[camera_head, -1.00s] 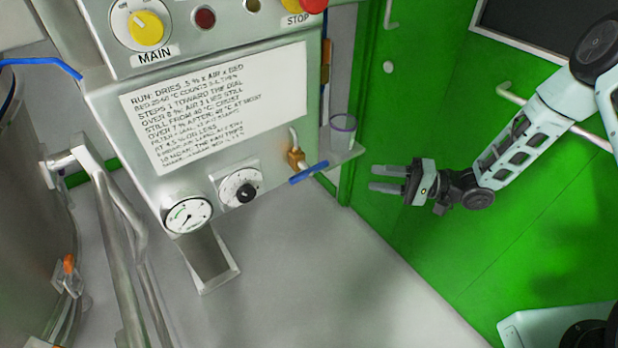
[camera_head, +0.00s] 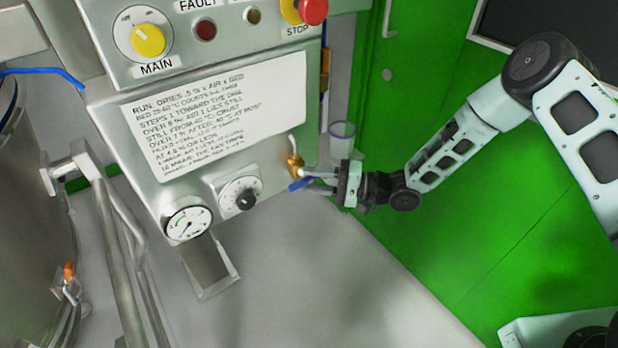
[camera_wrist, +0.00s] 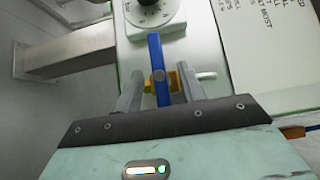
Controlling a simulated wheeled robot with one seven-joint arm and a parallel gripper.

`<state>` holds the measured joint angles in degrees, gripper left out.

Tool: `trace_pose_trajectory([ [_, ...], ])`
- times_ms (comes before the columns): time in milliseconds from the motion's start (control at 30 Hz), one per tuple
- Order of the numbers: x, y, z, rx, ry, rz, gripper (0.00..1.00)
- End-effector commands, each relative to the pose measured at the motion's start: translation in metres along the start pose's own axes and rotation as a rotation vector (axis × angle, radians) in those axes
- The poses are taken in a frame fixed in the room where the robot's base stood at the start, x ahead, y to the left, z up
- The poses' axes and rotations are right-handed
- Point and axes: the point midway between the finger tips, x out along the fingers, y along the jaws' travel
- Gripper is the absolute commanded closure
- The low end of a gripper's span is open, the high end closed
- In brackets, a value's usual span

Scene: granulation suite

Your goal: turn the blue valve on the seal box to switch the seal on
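The blue valve handle (camera_head: 299,184) sits on a brass valve body (camera_head: 294,166) at the lower right of the grey panel box (camera_head: 175,190) in the head view. In the wrist view the blue handle (camera_wrist: 158,68) stands upright in the picture, in front of the brass body (camera_wrist: 176,80). My gripper (camera_head: 318,183) is at the valve. In the wrist view its two fingers (camera_wrist: 160,90) are apart, one on each side of the handle, with gaps visible. The handle's lower end reaches between the fingers. Part of the handle is hidden by my gripper in the head view.
A round gauge (camera_head: 187,222) and a black-knobbed dial (camera_head: 240,194) are left of the valve. A clear cup-like holder (camera_head: 341,140) is just behind my gripper. A red stop button (camera_head: 313,10) is above. Green cabinet doors (camera_head: 490,215) stand to the right.

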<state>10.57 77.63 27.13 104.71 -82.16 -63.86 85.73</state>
Motion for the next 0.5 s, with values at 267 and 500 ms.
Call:
trace_pose_trajectory([
  [267, 0.0138, -0.0002, 0.0001, 0.000, 0.000, 0.000, 0.60],
  [500, 0.0137, -0.0002, 0.0001, 0.000, 0.000, 0.000, 0.71],
])
